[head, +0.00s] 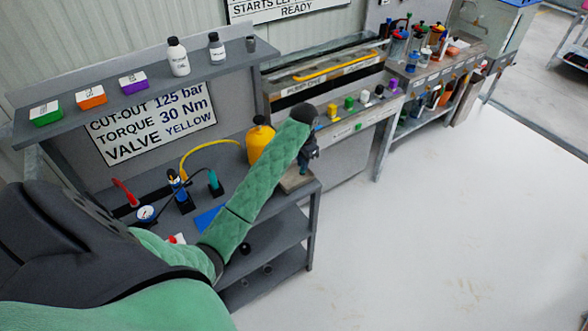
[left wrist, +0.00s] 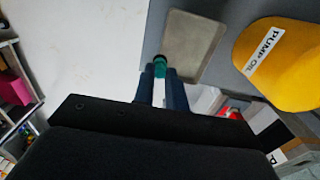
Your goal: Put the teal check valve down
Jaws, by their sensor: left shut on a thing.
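My left gripper (head: 305,168) reaches out over the right end of the workbench, pointing down. In the left wrist view its two blue fingers (left wrist: 161,88) are shut on the teal check valve (left wrist: 160,66). The valve shows as a small dark-teal end between the fingertips. A flat grey-beige pad (left wrist: 190,42) lies on the bench just beyond the valve; the pad (head: 291,184) also shows under the gripper in the head view. I cannot tell whether the valve touches the pad. My right gripper is in neither view.
A yellow pump oil jug (head: 260,140) stands close left of the gripper. A pump with a yellow hose (head: 207,147), a gauge (head: 146,213) and a blue sheet (head: 209,219) sit further left. A shelf (head: 150,85) with bottles and coloured boxes runs above. Open floor (head: 430,230) lies right.

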